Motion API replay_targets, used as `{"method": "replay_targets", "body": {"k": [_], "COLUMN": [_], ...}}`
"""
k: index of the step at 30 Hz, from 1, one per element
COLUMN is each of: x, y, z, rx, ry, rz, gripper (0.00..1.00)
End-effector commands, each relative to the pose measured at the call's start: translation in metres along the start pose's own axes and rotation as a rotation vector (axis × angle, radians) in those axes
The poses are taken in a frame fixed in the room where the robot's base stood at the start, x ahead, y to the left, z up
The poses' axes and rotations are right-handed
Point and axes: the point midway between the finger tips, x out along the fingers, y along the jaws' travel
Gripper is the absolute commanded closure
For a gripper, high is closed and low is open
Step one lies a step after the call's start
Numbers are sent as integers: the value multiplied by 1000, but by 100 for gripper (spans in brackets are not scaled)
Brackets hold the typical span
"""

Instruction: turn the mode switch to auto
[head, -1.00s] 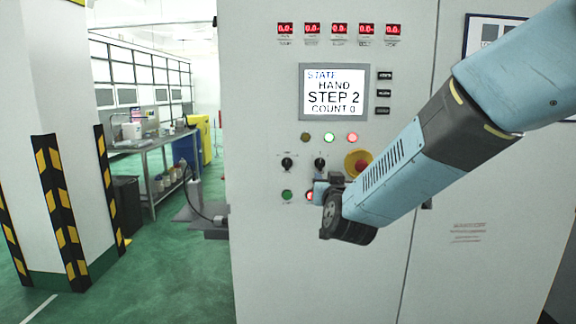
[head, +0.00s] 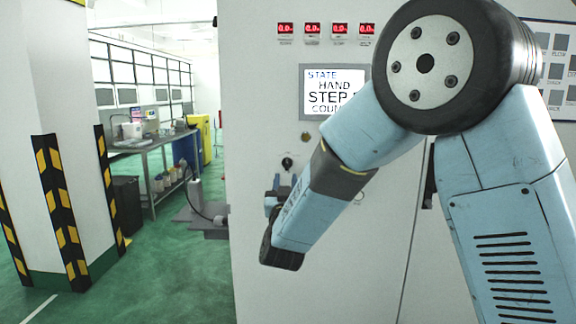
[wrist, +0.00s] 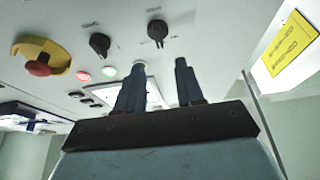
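Two black rotary knobs sit on the grey cabinet panel; their labels are too small to read, so I cannot tell which is the mode switch. In the head view one knob (head: 288,163) shows, and my arm hides the other. The wrist view shows both: one knob (wrist: 158,31) lies just beyond and between my fingertips, the other knob (wrist: 100,44) is to its left. My gripper (wrist: 160,64) is open and empty, its two fingers apart, not visibly touching a knob. The display (head: 333,92) reads STATE HAND, partly covered by my arm.
A red emergency button (wrist: 38,68) on a yellow base is left of the knobs in the wrist view. A red lamp (wrist: 83,76) and a green lamp (wrist: 109,70) are close by. A yellow label (wrist: 290,43) is at right. Open green floor lies left of the cabinet.

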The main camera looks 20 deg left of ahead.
Motion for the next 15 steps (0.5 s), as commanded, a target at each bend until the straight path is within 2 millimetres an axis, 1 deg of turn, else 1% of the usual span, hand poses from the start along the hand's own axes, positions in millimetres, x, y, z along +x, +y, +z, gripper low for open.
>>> {"method": "replay_targets", "body": {"k": [1,3,9,15], "x": [10,22,55,76], "y": [0,0,0,1], "z": [0,0,0,0], "rx": [1,1,0,0], "ry": [2,2,1,0], "rz": [2,2,1,2], "gripper": [63,63,63,63]}}
